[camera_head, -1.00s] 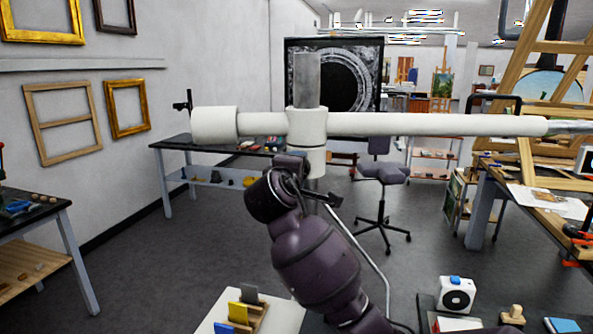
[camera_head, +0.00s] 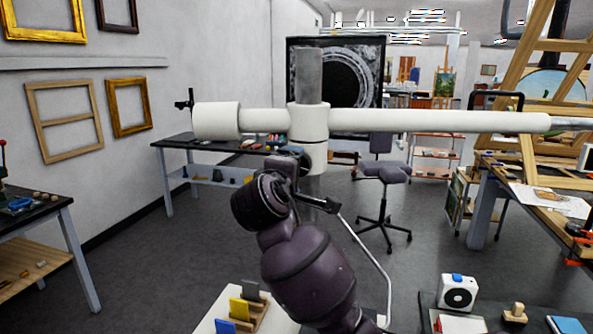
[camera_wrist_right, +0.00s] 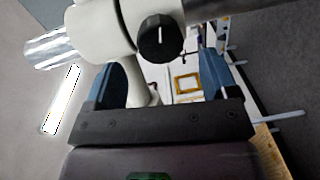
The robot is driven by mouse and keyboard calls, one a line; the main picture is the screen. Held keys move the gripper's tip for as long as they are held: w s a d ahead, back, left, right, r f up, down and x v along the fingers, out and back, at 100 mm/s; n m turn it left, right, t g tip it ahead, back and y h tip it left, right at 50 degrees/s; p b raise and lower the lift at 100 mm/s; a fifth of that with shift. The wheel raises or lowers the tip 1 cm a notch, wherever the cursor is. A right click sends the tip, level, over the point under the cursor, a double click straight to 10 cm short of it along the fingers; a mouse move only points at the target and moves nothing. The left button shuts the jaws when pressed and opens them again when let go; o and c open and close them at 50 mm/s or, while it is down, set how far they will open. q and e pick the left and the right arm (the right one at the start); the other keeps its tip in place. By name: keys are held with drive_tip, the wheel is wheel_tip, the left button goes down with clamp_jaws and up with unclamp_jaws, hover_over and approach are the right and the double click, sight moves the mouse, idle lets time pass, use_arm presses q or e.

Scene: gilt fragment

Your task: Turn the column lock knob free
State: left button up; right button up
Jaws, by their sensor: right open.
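The column lock knob (camera_wrist_right: 163,38) is round and black with a white line, on the white collar (camera_wrist_right: 100,30) in the right wrist view. The line stands about upright in that picture. My right gripper (camera_wrist_right: 160,62) is open, its two blue fingers to either side below the knob, not closed on it. I cannot tell the exact gap. In the head view the white collar (camera_head: 308,122) sits around the grey column (camera_head: 309,75) and bears the long white boom (camera_head: 430,122). My right arm (camera_head: 305,270) reaches up to the collar; the knob is not clearly visible there. My left gripper is not in view.
A small black handle (camera_head: 184,99) stands at the boom's left end. A bench (camera_head: 38,222) stands left, a cluttered table with an easel right.

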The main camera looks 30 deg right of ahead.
drive_tip(key=v, duration=0.6)
drive_tip(key=shift+b, duration=0.35)
drive_tip(key=shift+s+a, duration=0.1)
